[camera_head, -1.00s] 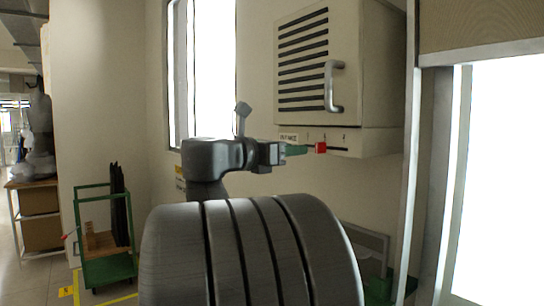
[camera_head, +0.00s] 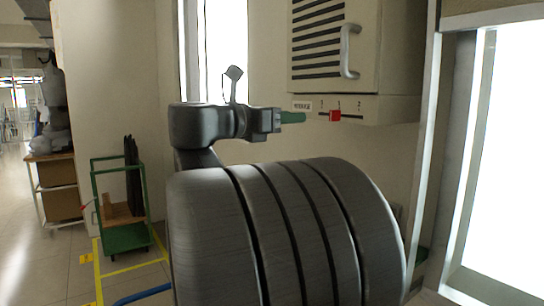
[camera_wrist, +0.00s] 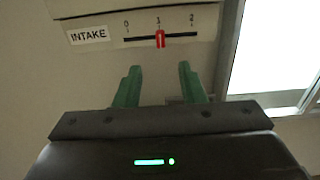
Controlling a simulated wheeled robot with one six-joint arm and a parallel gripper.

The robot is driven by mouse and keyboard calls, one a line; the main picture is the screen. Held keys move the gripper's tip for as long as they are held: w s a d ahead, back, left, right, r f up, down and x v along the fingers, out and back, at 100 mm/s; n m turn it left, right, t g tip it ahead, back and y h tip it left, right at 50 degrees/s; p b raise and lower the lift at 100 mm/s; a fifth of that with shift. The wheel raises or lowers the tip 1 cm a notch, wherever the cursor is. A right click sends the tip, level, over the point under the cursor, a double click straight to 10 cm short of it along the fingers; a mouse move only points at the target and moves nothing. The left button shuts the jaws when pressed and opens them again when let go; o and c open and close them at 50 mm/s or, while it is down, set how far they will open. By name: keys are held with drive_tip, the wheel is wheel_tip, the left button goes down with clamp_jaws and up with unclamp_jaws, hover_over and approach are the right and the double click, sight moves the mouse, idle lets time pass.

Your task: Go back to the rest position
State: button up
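My gripper (camera_wrist: 158,87) shows in the wrist view with its two green fingers apart and nothing between them. In the head view my gripper (camera_head: 293,117) points right, below the wall cabinet, with a small gap to the red slider. The red slider (camera_wrist: 160,39) sits at mark 1 of the intake scale in the wrist view. It also shows in the head view (camera_head: 335,115). An "INTAKE" label (camera_wrist: 88,35) is left of the scale.
A wall cabinet (camera_head: 390,60) with a vent grille and a handle (camera_head: 348,52) hangs above my gripper. A bright window (camera_head: 495,165) stands at the right. A green cart (camera_head: 124,238) stands on the floor at the left, where yellow lines and open floor show.

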sight(330, 116)
drive_tip(key=p+x, duration=0.2)
drive_tip(key=x, duration=1.1)
drive_tip(key=shift+w+d+p, duration=0.1)
drive_tip(key=shift+d+p, duration=0.05)
drive_tip(key=shift+p, duration=0.15)
drive_tip(key=shift+w+a, duration=0.1)
drive_tip(key=shift+a, duration=0.1)
drive_tip(key=shift+f, duration=0.15)
